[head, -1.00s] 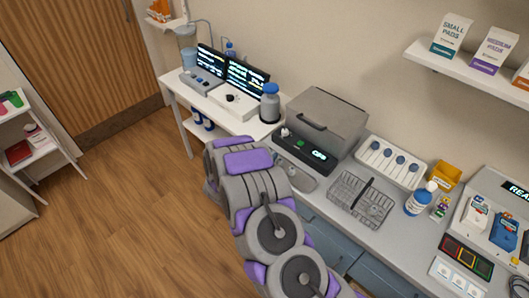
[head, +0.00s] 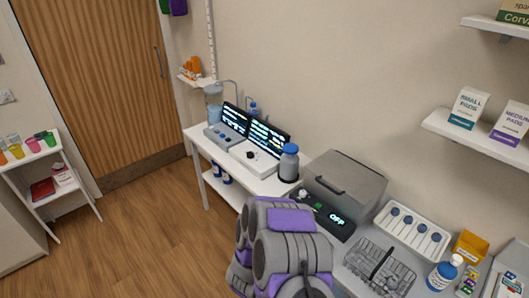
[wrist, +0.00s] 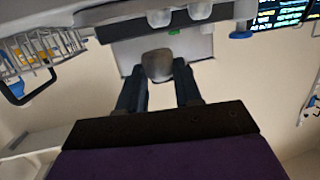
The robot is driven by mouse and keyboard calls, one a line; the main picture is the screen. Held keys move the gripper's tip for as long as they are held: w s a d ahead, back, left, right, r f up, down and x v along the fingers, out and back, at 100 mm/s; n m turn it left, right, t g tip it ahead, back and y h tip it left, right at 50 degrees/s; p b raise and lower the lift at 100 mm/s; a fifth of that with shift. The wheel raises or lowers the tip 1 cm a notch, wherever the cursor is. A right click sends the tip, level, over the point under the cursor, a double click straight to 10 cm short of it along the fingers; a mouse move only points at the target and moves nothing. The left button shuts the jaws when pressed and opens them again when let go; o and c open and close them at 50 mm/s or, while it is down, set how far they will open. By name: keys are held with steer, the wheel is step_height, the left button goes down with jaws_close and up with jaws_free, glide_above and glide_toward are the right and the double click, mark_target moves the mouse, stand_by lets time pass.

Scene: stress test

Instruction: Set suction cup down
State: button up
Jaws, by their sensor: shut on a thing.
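In the wrist view, the two dark fingers of my gripper (wrist: 158,88) close around a grey-brown rounded piece (wrist: 157,65), which looks like the suction cup. Its far side is hidden. Beyond it in that view is the grey boxy machine (wrist: 205,43), seen upside down. In the head view, the machine (head: 345,185) stands on the counter with a lit "OFF" display. My grey and purple arm hides my gripper and the held piece there.
A wire rack (head: 380,266) and a white tray with blue knobs (head: 412,230) stand right of the machine. A blue-capped bottle (head: 289,163) stands to its left, near screens (head: 268,138). A bottle (head: 444,272) and yellow box (head: 470,246) crowd the right.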

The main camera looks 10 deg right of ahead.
steer(key=w+a+r+n+t+y, duration=0.25)
steer(key=w+r, duration=0.25)
steer(key=r, duration=0.5)
steer(key=w+a+r+n+t+y, duration=0.1)
steer(key=w+a+r+n+y, duration=0.3)
steer(key=r, duration=0.7)
steer(key=d+r+m, duration=0.2)
steer(key=d+r, duration=0.1)
steer(key=r, duration=0.6)
step_height(320, 180, down, 17)
steer(key=a+m+g+h, duration=0.1)
steer(key=a+h, duration=0.1)
steer(key=h, duration=0.1)
steer(key=s+d+f+m+g+h, duration=0.1)
steer(key=s+d+f+m+h, duration=0.1)
steer(key=s+f, duration=0.2)
steer(key=s+d+f+m+g+h, duration=0.1)
steer(key=s+d+f, duration=0.2)
steer(key=f, duration=0.6)
steer(key=shift+s+d+m+g+h, duration=0.35)
steer(key=shift+s, duration=0.8)
steer(key=shift+f, duration=0.1)
